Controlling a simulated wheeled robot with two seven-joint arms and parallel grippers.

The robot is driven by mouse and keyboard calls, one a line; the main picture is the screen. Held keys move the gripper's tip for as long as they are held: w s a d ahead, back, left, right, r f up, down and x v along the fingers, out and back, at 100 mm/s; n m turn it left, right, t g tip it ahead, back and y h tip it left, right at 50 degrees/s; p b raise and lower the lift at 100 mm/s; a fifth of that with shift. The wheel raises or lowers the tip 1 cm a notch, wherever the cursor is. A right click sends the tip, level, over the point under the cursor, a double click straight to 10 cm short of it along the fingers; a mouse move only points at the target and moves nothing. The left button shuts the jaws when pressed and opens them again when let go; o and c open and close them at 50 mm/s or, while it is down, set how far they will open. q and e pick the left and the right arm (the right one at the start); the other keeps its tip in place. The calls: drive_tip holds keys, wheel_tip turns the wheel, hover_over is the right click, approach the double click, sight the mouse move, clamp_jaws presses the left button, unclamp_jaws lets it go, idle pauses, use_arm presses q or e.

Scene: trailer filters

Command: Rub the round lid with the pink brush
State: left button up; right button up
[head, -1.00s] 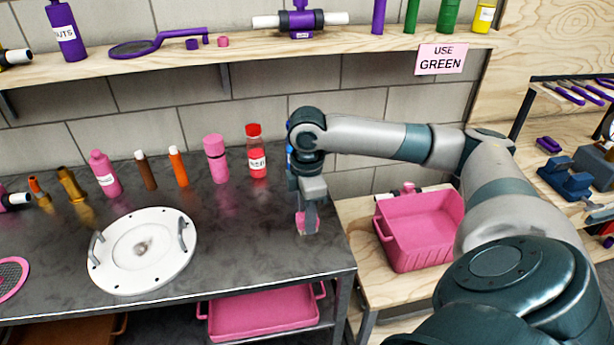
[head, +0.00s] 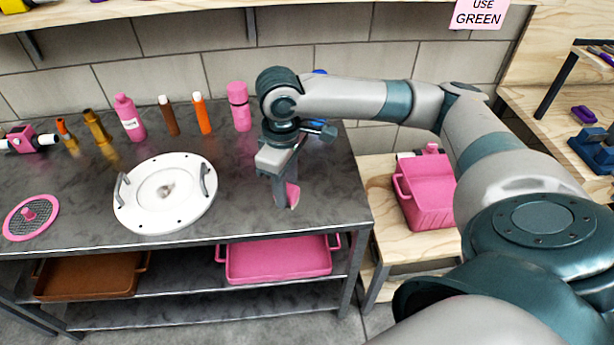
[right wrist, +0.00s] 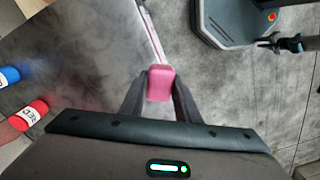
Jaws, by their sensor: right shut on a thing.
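The round white lid (head: 140,207) lies flat on the dark metal table, with two grey handles and a brownish smudge near its middle. My right gripper (head: 287,198) is over the table to the right of the lid, apart from it, pointing down. It is shut on the pink brush (head: 293,194), which also shows between the fingers in the right wrist view (right wrist: 160,84). The brush's bristles are hidden or too small to make out. My left gripper is not in view.
Several bottles, among them a pink one (head: 129,117), stand along the table's back. A pink round mesh piece (head: 31,217) lies at the left. A pink bin (head: 427,190) stands on the wooden bench at right. The table (head: 240,222) is clear between lid and gripper.

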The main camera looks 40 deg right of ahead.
drive_tip(key=s+a+r+m, duration=0.2)
drive_tip(key=a+m, duration=0.3)
drive_tip(key=a, duration=0.3)
drive_tip(key=shift+r+m, duration=0.25)
drive_tip(key=shift+m, duration=0.05)
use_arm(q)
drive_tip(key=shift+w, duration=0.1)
